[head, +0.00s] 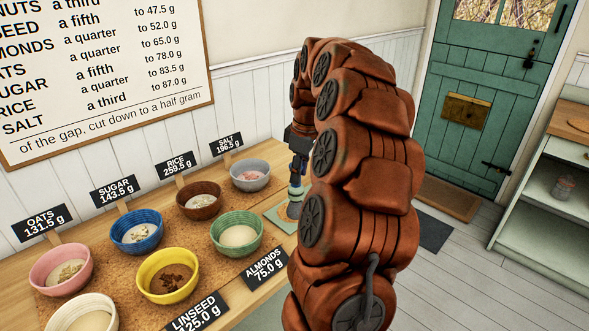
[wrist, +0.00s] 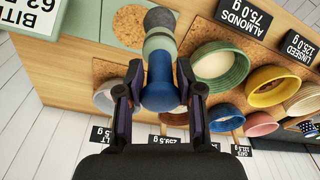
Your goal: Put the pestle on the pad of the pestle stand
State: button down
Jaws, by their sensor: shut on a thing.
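The pestle (wrist: 162,72) has a blue knob and handle, a pale green band and a grey end. My gripper (wrist: 160,78) is shut on its blue part, one finger on each side. The pestle stand (wrist: 93,20) is a flat green plate with a round cork pad (wrist: 128,25), beside the pestle's grey end in the wrist view. The stand (head: 277,217) shows partly behind my arm in the head view, with part of the pestle (head: 296,190) upright over it. I cannot tell whether the grey end touches the plate.
A green bowl (head: 258,226), a grey bowl (head: 268,176) and several others stand on a cork mat left of the stand. Labels (head: 225,144) stand behind and in front of them. The table's right edge is near the stand; floor lies beyond.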

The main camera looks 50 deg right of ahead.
jog(key=w+d+f+p, duration=0.2)
jog(key=w+d+f, duration=0.1)
jog(key=w+f, duration=0.1)
jog(key=shift+w+d, duration=0.35)
jog(key=shift+w, duration=0.2)
dwell(0.4)
jog(key=shift+f, duration=0.2)
jog(key=c, duration=0.7)
grip_release()
jog(key=shift+c, duration=0.2)
jog(key=shift+r, duration=0.1)
notch_tip(320, 180, up, 12)
jog(key=s+b, duration=0.1)
jog(key=b, duration=0.1)
jog(key=shift+s+d, duration=0.2)
jog(key=shift+d, duration=0.05)
jog(key=shift+a, duration=0.1)
